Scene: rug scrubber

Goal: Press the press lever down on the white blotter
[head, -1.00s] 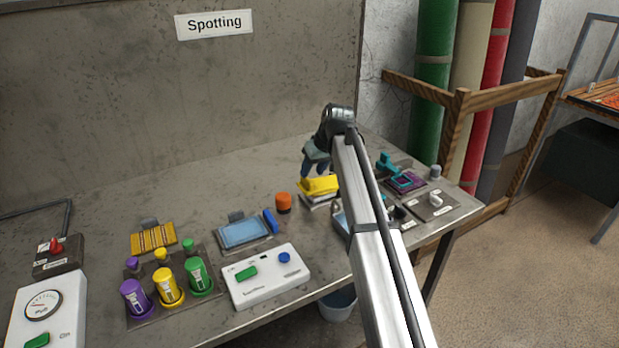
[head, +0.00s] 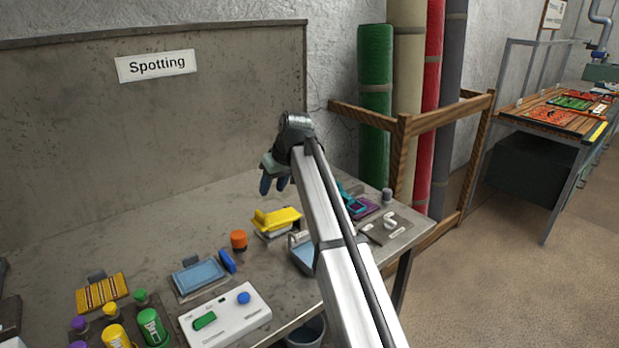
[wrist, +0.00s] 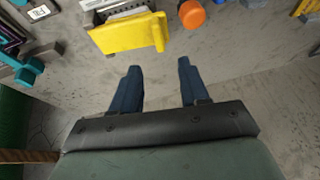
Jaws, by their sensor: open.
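A yellow lever-like piece (head: 277,218) sits over a white base (head: 270,236) on the grey table; I take this to be the press lever and white blotter. In the wrist view the yellow piece (wrist: 127,35) shows at the top, with part of a pale ribbed block (wrist: 128,9) behind it. I cannot tell how far down the lever is. My gripper (head: 273,185) is open and empty, its blue fingers pointing down above the yellow piece, apart from it. In the wrist view my gripper (wrist: 160,68) has nothing between its fingertips.
An orange-capped item (head: 238,240) stands left of the yellow piece, and a blue tray (head: 198,276) lies farther left. A white control box (head: 224,318) is in front. A teal and purple device (head: 357,207) is on the right. Bare table lies behind.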

